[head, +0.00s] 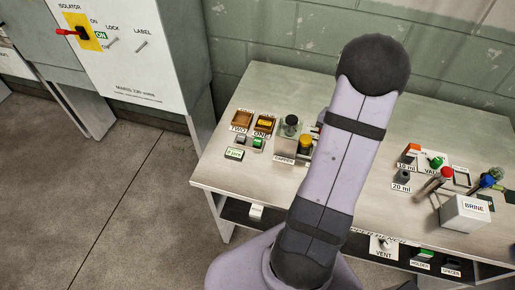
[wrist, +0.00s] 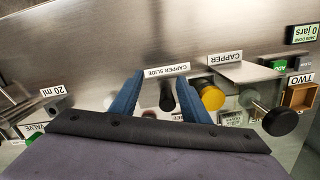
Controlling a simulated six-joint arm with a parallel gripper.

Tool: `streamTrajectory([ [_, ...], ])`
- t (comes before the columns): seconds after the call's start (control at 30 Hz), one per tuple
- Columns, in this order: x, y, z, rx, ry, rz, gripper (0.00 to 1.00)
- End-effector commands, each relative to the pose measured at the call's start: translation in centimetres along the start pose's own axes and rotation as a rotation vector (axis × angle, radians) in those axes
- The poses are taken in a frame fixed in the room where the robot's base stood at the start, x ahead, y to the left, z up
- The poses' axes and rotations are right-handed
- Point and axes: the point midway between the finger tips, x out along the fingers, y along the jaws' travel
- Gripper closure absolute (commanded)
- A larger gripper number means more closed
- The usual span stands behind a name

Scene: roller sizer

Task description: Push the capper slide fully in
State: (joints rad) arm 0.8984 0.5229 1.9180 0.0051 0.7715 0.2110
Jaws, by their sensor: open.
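The label reading CAPPER SLIDE (wrist: 166,70) is on the bench in the wrist view. A dark handle (wrist: 167,95) stands just below this label. My gripper (wrist: 157,80) is open, with one blue finger on each side of the handle; I cannot tell whether either finger touches it. The capper (head: 289,143) with its black knob stands left of my arm in the head view. Its labelled plate also shows in the wrist view (wrist: 245,72). A yellow knob (wrist: 212,97) is right of my fingers. In the head view my arm hides the slide and gripper; how far in the slide is cannot be seen.
Bins ONE (head: 265,122) and TWO (head: 241,118) stand at the bench's left. A black round knob (wrist: 280,121) rises at right in the wrist view. The 20 ml control (head: 402,176) and brine box (head: 465,214) are at right. Bench behind is clear.

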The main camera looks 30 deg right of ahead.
Motion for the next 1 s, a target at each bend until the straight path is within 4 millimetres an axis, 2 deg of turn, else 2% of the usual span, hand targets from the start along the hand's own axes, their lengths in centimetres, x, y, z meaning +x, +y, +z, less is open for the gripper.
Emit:
streamTrajectory([
  [0.2, 0.3, 0.0, 4.0, -0.109, -0.04, 0.007, 0.58],
  [0.4, -0.8, -1.2, 7.3, -0.207, -0.054, 0.014, 0.58],
  [0.67, -2.7, -2.9, 11.3, -0.314, -0.056, 0.023, 0.58],
  [1.0, -5.9, -5.5, 15.7, -0.469, -0.033, 0.031, 0.58],
])
